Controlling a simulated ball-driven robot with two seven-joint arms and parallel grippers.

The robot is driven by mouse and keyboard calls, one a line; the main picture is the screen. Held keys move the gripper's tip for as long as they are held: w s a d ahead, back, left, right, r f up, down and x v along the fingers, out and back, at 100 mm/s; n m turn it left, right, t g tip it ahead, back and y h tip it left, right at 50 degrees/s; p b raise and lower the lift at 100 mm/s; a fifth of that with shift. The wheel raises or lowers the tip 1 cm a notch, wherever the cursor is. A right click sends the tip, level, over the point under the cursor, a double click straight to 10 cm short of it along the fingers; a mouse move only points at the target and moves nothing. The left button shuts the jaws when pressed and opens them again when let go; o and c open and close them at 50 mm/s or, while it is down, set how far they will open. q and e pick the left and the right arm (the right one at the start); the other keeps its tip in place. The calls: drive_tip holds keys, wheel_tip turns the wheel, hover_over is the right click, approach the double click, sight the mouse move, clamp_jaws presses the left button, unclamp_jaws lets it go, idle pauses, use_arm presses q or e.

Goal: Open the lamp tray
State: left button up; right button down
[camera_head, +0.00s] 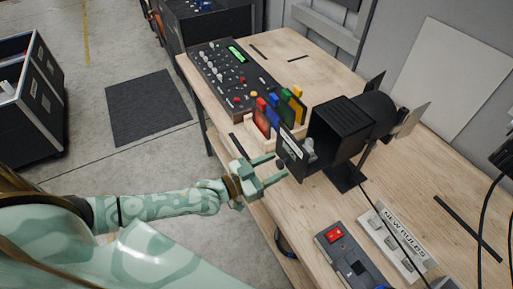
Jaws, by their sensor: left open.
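A black stage lamp (338,130) stands on the workbench on a dark stand. Its lamp tray (291,154) has a dark front plate with a pale label, standing out from the housing on the near-left side. A pale bulb (309,149) shows in the gap between plate and housing. My left gripper (278,168) is open just in front of the plate, its two green fingers pointing at it. A small dark knob on the plate seems to lie between the fingertips; I cannot tell whether they touch it. My right gripper is not in view.
Coloured filters (272,112) in a wooden rack stand close behind the plate. A mixer panel (231,76) lies at the far left of the bench (300,212).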

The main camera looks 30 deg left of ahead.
use_arm(q)
drive_tip(key=v, duration=1.6)
drive_tip(key=shift+s+a, duration=0.1)
drive_tip(key=shift+s, duration=0.05)
